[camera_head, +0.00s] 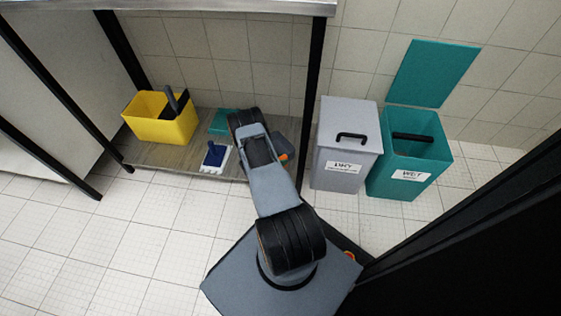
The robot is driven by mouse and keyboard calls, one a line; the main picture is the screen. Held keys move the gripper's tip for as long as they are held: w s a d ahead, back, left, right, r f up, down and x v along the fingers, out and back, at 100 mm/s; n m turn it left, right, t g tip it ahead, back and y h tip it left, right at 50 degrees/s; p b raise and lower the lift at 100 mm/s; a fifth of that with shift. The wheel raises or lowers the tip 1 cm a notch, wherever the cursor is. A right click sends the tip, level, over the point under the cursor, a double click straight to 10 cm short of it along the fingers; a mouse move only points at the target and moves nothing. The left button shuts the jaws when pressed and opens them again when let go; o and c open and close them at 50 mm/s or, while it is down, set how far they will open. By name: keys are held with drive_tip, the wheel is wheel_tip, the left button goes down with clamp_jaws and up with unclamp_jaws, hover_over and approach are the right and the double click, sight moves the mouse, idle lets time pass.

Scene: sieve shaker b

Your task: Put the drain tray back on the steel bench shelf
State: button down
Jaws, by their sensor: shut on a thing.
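A flat teal piece (223,121), which looks like the drain tray, shows at the left of my arm's dark wrist. My arm covers its right part. I cannot tell whether it rests on the wood-look low shelf (160,155) of the steel bench or is held above it. My arm reaches forward over the front of this shelf. My gripper's jaws are hidden behind the wrist and arm links, so their grip does not show.
A yellow bucket (152,125) with dark tools stands left on the shelf. A blue-handled white brush-like tool (216,156) lies near the front edge. Right of a black bench leg (315,75) stand a grey lidded bin (338,145) and an open teal bin (408,172).

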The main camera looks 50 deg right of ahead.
drive_tip(key=shift+f, duration=0.15)
drive_tip(key=c, duration=0.8)
unclamp_jaws()
